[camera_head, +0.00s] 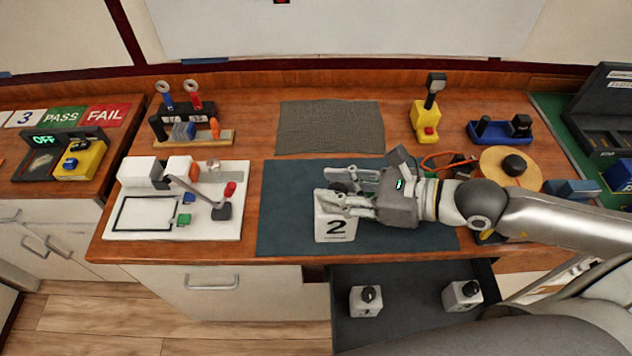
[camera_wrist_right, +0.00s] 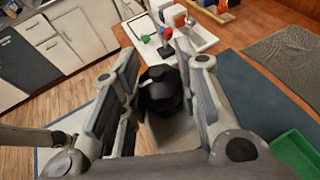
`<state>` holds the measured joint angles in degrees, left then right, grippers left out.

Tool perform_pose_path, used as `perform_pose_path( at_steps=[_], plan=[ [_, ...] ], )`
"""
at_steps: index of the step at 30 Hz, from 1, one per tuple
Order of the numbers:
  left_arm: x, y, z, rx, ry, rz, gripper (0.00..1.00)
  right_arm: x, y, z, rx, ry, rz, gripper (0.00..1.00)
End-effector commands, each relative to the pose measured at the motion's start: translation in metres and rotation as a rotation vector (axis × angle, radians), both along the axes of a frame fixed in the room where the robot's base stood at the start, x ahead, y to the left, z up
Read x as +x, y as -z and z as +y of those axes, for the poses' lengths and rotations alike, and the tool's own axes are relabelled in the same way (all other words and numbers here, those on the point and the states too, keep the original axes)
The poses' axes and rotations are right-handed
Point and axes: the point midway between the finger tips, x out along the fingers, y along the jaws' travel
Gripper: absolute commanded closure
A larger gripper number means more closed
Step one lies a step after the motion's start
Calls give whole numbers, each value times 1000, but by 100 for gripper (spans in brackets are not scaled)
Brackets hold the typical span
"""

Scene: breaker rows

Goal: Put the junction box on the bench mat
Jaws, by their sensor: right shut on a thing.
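A white junction box (camera_head: 335,228) marked 2, with a black knob on top, shows over the front part of the dark blue-grey bench mat (camera_head: 285,205). My right gripper (camera_head: 345,198) is shut on the box at its top. In the right wrist view the black knob (camera_wrist_right: 160,88) sits between the two fingers, with part of the pale box below it. The box looks upright; I cannot tell whether its underside touches the mat. The mat also shows in the right wrist view (camera_wrist_right: 245,100). My left gripper is not in view.
An open drawer (camera_head: 405,325) below the mat holds two more white boxes with black knobs (camera_head: 366,302). A white board (camera_head: 225,172) with small parts lies left of the mat. A grey textured mat (camera_head: 330,127) lies behind. An orange-brown disc (camera_head: 525,175) stands at right.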

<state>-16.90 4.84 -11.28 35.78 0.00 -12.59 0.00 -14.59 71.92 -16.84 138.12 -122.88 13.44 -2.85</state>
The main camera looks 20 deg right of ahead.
Motion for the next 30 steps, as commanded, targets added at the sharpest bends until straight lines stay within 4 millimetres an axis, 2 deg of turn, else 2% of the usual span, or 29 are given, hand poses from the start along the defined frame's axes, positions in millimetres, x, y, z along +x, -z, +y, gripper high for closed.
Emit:
perform_pose_path(
  at_steps=[19, 24, 30],
  plan=[
    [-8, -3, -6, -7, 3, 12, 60, 66, 25, 7, 3, 1, -7, 100],
    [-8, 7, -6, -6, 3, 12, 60, 89, 57, 9, 3, 2, -4, 100],
    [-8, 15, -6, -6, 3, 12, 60, 105, 76, 11, 4, 1, -3, 100]
  ],
)
